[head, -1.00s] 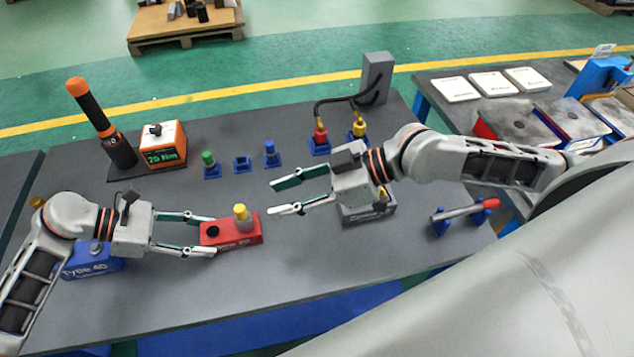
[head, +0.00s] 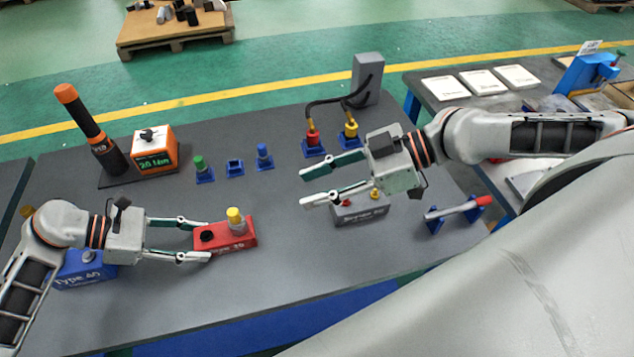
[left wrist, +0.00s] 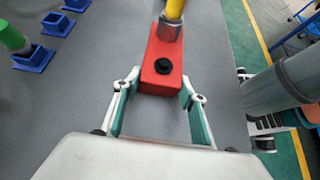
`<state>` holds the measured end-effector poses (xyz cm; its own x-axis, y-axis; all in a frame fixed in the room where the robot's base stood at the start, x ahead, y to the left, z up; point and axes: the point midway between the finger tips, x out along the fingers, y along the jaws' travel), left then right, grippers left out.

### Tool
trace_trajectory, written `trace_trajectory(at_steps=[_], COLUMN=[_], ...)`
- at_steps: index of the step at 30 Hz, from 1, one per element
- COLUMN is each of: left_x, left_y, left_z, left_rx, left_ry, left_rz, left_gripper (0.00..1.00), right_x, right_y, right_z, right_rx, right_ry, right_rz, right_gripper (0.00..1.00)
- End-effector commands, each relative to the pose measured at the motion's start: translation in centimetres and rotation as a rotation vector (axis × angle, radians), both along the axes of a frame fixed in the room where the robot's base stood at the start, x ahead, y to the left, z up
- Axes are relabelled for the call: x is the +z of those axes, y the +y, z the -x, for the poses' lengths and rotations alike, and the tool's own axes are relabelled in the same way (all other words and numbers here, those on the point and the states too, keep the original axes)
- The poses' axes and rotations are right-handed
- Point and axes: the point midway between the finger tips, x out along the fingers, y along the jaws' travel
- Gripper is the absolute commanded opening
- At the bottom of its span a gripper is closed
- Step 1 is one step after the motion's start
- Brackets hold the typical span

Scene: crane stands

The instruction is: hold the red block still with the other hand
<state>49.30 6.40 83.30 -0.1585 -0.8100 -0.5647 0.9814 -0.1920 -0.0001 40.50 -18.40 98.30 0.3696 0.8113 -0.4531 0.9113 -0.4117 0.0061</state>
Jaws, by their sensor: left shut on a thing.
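The red block (head: 226,240) lies on the grey table, with a black round socket on its left part and a yellow-topped metal piece (head: 234,217) standing upright on its right part. My left gripper (head: 209,239) is shut on the near end of the block, one finger on each long side. In the left wrist view the red block (left wrist: 166,62) sits between the fingertips. My right gripper (head: 303,188) is open and empty, above the table to the right of the block, apart from it.
A grey block (head: 361,211) lies below my right gripper. A blue block (head: 84,268) is beside my left wrist. Blue holders, one with a green-capped piece (head: 200,163), stand behind. A torque display box (head: 155,152) and a red-handled tool (head: 458,209) are on the table.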

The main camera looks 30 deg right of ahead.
Motion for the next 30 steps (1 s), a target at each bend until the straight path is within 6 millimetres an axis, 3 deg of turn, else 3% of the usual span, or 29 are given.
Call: trace_trajectory(at_steps=[1,3,17,30], left_x=[0.1,0.1,0.5,5.1], left_y=[0.0,0.0,0.7,7.4], left_z=[0.0,0.0,-0.2,-1.5], left_rx=[0.000,0.000,0.000,0.002], left_ry=[-0.001,-0.001,-0.002,-0.002], left_rz=[0.001,0.001,-0.001,-0.004], left_gripper=[0.44,0.61,0.61,0.61], right_x=[0.0,0.0,0.0,0.0], right_y=[0.0,0.0,0.0,0.0], right_z=[0.0,0.0,0.0,0.0], right_rx=[0.000,0.000,0.000,0.000], right_ry=[0.000,0.000,0.000,0.000], right_rz=[0.000,0.000,0.000,0.000], right_gripper=[0.35,0.35,0.35,0.35])
